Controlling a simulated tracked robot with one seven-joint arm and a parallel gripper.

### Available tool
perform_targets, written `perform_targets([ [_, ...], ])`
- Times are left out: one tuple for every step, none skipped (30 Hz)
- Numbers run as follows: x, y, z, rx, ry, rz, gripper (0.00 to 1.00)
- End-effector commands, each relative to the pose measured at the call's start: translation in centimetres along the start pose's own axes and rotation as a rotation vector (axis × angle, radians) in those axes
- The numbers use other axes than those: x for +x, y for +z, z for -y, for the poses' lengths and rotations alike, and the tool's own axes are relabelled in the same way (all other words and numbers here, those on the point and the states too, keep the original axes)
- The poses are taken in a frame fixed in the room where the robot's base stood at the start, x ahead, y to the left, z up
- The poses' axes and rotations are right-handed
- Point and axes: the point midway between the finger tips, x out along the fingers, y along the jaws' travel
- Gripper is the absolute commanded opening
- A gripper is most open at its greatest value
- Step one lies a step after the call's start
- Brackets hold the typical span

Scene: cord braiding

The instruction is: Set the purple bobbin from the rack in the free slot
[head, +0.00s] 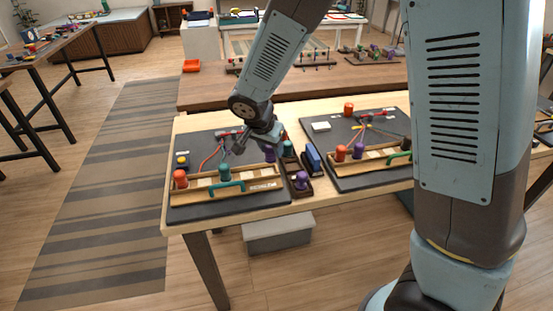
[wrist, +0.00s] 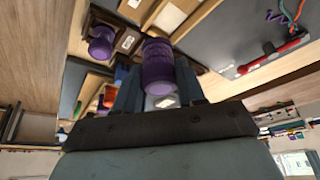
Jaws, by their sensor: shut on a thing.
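My gripper (head: 264,146) is shut on a purple bobbin (wrist: 158,65), which sits between its two fingers in the wrist view. In the head view this bobbin (head: 270,155) shows just below the gripper, at the right end of the wooden slotted holder (head: 205,197) on the left mat. I cannot tell whether its base touches the holder. An orange bobbin (head: 180,180) and a teal bobbin (head: 224,171) stand in this holder. The dark rack (head: 294,190) is right of the mat, with another purple bobbin (head: 302,181) at its near end and a green bobbin (head: 288,148) farther back.
A blue block (head: 313,158) stands right of the rack.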

Motion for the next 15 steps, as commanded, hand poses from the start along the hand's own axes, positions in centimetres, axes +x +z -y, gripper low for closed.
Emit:
perform_targets([
  [0.8, -0.1, 0.4, 0.000, 0.002, 0.001, 0.08],
  [1.2, -0.1, 0.7, 0.001, 0.002, 0.000, 0.08],
  [1.7, -0.2, 0.9, 0.001, 0.003, 0.000, 0.08],
  [2.1, -0.2, 1.1, 0.001, 0.003, 0.000, 0.08],
  [2.3, -0.3, 1.2, 0.002, 0.002, 0.000, 0.08],
  [2.6, -0.3, 1.5, 0.002, 0.001, 0.000, 0.08],
  [2.9, -0.3, 1.6, 0.001, 0.000, 0.000, 0.08],
  [3.0, -0.4, 1.7, 0.001, 0.000, 0.000, 0.08],
  [3.2, -0.4, 1.8, 0.001, 0.000, 0.000, 0.08],
  [3.2, -0.4, 1.9, 0.002, 0.000, -0.001, 0.08],
  [3.3, -0.4, 1.9, 0.002, -0.001, -0.001, 0.08],
  [3.4, -0.4, 2.0, 0.002, -0.001, -0.001, 0.08],
  [3.5, -0.4, 2.0, 0.001, 0.000, 0.000, 0.08],
  [3.7, -0.4, 2.1, 0.001, 0.000, 0.000, 0.08],
  [4.0, -0.4, 2.2, 0.001, 0.001, 0.000, 0.08],
])
